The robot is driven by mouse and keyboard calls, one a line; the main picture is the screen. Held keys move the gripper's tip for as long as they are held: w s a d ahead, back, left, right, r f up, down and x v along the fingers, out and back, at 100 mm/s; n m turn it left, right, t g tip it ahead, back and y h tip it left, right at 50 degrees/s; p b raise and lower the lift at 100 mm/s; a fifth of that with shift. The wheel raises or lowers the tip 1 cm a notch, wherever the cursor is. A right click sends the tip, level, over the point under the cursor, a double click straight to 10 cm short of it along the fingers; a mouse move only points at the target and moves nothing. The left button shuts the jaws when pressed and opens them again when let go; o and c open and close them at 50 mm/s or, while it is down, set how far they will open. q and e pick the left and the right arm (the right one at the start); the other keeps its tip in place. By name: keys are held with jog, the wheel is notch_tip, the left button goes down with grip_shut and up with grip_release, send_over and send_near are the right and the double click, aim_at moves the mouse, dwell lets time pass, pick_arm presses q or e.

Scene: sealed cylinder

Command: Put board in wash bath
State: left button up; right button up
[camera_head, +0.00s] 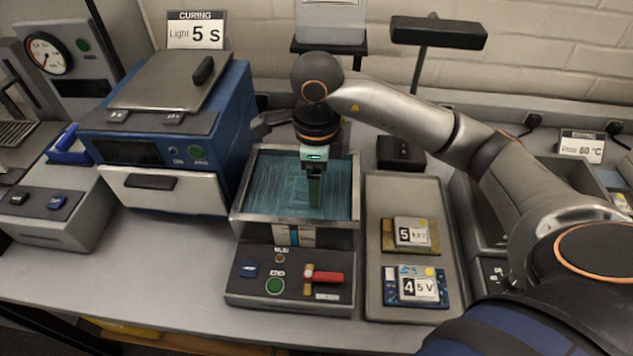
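The wash bath (295,218) is an open metal-rimmed tank of teal liquid in the middle of the camera_head view. My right arm reaches in from the right, and my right gripper (314,180) points down over the bath. A narrow green piece (314,193), apparently a board seen edge-on, is between its fingers. Whether its lower end touches the liquid is unclear. Two more boards lie in a grey tray right of the bath: a tan one labelled 5 (410,236) and a blue one labelled 4 5V (414,286). My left gripper is out of view.
A blue curing box (165,140) with a "Light 5 s" sign stands left of the bath. The bath's front panel has a green button (275,286) and a red lever (325,276). Another open metal tank stands right of the grey tray (400,195), partly hidden by my arm.

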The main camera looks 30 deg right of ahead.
jog(key=o, duration=1.3)
jog(key=shift+r+p, duration=0.35)
notch_tip(320, 180, up, 12)
jog(key=p, duration=0.1)
jog(key=shift+f, duration=0.2)
